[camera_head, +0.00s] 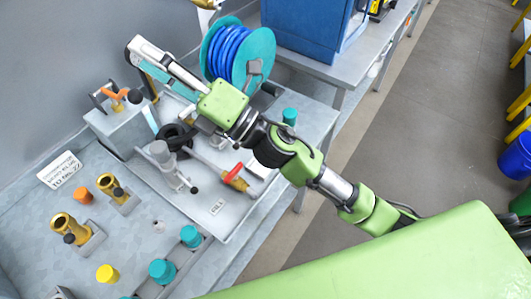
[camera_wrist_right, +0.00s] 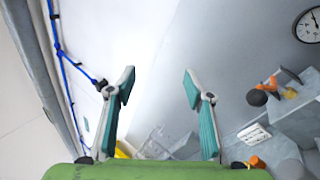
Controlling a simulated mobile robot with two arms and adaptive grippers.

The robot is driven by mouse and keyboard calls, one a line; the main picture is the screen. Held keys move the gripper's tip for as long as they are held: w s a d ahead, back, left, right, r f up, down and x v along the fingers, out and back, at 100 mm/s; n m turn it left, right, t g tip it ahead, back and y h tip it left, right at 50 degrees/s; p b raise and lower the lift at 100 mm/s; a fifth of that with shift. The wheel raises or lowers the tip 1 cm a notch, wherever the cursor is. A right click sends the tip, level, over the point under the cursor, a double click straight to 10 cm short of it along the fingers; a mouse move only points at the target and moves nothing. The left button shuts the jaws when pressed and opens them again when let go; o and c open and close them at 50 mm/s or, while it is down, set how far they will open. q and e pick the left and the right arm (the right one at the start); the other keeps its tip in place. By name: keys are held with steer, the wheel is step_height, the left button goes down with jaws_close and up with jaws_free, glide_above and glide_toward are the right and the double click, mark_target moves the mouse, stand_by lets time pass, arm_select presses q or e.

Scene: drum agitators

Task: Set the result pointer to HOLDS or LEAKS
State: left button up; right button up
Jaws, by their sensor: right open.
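My right gripper (camera_head: 140,58) reaches in from the lower right and hangs over the back of the grey bench. It is open and empty. In the right wrist view its two teal-padded fingers (camera_wrist_right: 158,76) stand wide apart, with only pale wall between their tips. Below it in the head view, a grey box (camera_head: 112,122) carries an orange lever (camera_head: 114,96) with dark ends. I cannot make out HOLDS or LEAKS lettering, so I cannot tell which part is the result pointer. My left gripper is not in view.
A teal reel with blue hose (camera_head: 228,52) stands behind the right forearm. Brass fittings (camera_head: 66,224), teal caps (camera_head: 162,270) and a red-handled valve (camera_head: 236,176) occupy the bench. A white label (camera_head: 61,168) lies at left. A round dial (camera_wrist_right: 309,24) shows in the wrist view.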

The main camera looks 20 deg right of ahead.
steer(key=s+a+n+g+y, duration=0.3)
steer(key=s+a+n+g, duration=0.35)
steer(key=n+g, duration=0.55)
steer(key=s+a+f+n+g+h, duration=0.1)
steer(key=s+f+n+g+h, duration=0.15)
steer(key=f+n, duration=0.35)
steer(key=s+f+n+g+h, duration=0.1)
steer(key=f+n+g+h, duration=0.25)
steer(key=f+n, duration=0.2)
steer(key=w+d+f+n+t+h, duration=0.2)
steer(key=w+d+f+n+h, duration=0.3)
steer(key=d+f+h, duration=0.6)
steer(key=w+d+r+t+h, duration=0.1)
steer(key=w+d+h, duration=0.15)
steer(key=d, duration=0.55)
steer(key=w+d+r+h, duration=0.1)
steer(key=w+d+h, duration=0.15)
steer(key=d, duration=0.55)
steer(key=shift+n+y, duration=0.25)
steer(key=shift+y, duration=0.05)
step_height(320, 180, down, 13)
steer(key=p, duration=0.4)
steer(key=shift+d, duration=0.1)
steer(key=shift+f+p, duration=0.3)
steer(key=shift+f, duration=0.25)
